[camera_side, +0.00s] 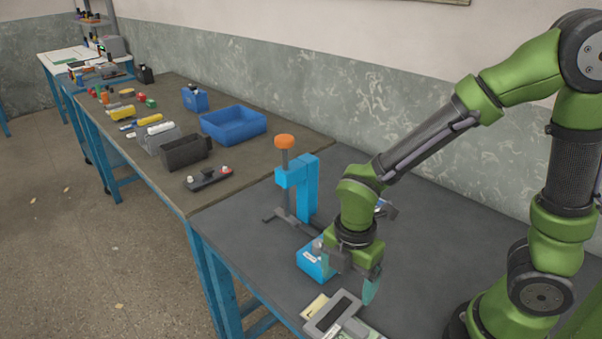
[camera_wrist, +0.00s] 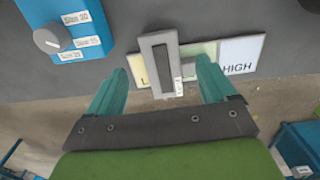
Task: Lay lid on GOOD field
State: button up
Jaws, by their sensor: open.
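A grey rectangular frame with a dark centre, seemingly the lid (camera_wrist: 145,52), lies over the row of coloured fields. It also shows in the side view (camera_side: 347,300). It covers part of the yellow field (camera_wrist: 134,68), marked with an L, and the left part of the green field (camera_wrist: 207,50), whose word is hidden. The pale blue HIGH field (camera_wrist: 240,52) is clear to its right. My gripper (camera_wrist: 162,70) is open, its two teal fingers appearing on either side of the lid, apart from it. In the side view my gripper (camera_side: 345,272) is above the table, near the lid.
A blue box with a knob and size labels (camera_wrist: 88,12) stands left of the fields; it also shows in the side view (camera_side: 310,262). A blue press with an orange knob (camera_side: 305,185) stands behind. Bins and batteries fill the adjoining bench (camera_side: 232,178).

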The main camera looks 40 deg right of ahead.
jog(key=s+d+r+m+t+y, duration=0.1)
jog(key=d+r+m+t, duration=0.2)
jog(key=r+m, duration=0.6)
jog(key=s+d+r+m+t+y, duration=0.1)
jog(key=d+r+m+t, duration=0.3)
jog(key=r+m, duration=0.4)
jog(key=d+m, duration=0.1)
jog(key=m, duration=0.4)
jog(key=shift+r+m, duration=0.35)
jog(key=shift+m, duration=0.05)
jog(key=shift+o, duration=0.5)
jog(key=shift+a, duration=0.2)
